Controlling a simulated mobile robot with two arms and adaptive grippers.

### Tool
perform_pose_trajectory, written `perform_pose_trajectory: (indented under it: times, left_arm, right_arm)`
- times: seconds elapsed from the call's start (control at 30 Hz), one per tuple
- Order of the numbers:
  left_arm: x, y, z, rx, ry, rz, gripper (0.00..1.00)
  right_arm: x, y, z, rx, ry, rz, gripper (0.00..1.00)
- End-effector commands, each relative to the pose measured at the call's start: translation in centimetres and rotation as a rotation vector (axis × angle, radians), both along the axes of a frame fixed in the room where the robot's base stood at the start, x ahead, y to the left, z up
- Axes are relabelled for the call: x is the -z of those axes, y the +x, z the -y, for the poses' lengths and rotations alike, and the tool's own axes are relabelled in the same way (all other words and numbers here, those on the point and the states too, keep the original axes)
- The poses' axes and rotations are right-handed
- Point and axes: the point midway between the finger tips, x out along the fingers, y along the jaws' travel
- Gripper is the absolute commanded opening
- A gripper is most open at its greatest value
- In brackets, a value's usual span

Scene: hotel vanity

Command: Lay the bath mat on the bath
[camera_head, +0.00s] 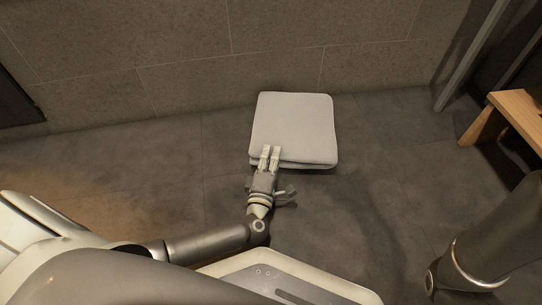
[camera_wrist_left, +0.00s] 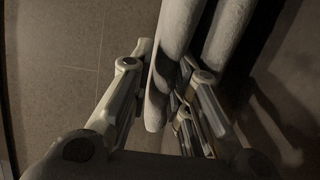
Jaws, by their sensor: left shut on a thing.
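The bath mat (camera_head: 293,122) is a folded, light grey cloth in the middle of the head view. My left gripper (camera_head: 270,156) is at its near edge, shut on it. In the left wrist view the folded layers of the mat (camera_wrist_left: 172,50) come in from the top, and one layer passes between the fingers of my left gripper (camera_wrist_left: 165,80). The mat looks held above the floor, but its exact height is hard to tell. My right gripper is not seen; only part of my right arm shows at the lower right. No bath shows in these frames.
A wooden stool or bench (camera_head: 509,108) stands at the right edge. A metal post (camera_head: 470,55) rises near it. The tiled wall (camera_head: 185,50) runs along the back. The dark tiled floor (camera_head: 375,150) around the mat is clear.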

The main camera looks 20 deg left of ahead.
Motion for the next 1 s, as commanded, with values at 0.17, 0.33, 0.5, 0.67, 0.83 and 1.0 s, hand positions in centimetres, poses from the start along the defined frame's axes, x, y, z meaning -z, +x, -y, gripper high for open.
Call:
perform_pose_trajectory:
  times: [0.17,0.33,0.5,0.67,0.83,1.0]
  left_arm:
    - [-0.2,0.1,0.0,-0.001,0.0,0.005,0.0]
    - [-0.2,0.1,0.0,0.0,0.0,0.004,0.3]
    - [-0.1,0.1,0.0,0.0,0.0,0.003,0.43]
    - [-0.1,0.0,0.0,0.0,-0.001,0.002,0.43]
    - [-0.3,0.0,0.0,0.0,-0.001,-0.001,0.43]
    - [-2.1,0.0,0.0,0.0,-0.004,0.002,0.43]
  right_arm:
    - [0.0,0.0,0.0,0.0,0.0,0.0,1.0]
    - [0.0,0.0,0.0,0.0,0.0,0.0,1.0]
    - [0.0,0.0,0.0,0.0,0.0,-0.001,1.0]
    - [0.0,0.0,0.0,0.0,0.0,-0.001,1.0]
    - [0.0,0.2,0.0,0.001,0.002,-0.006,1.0]
    - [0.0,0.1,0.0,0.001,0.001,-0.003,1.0]
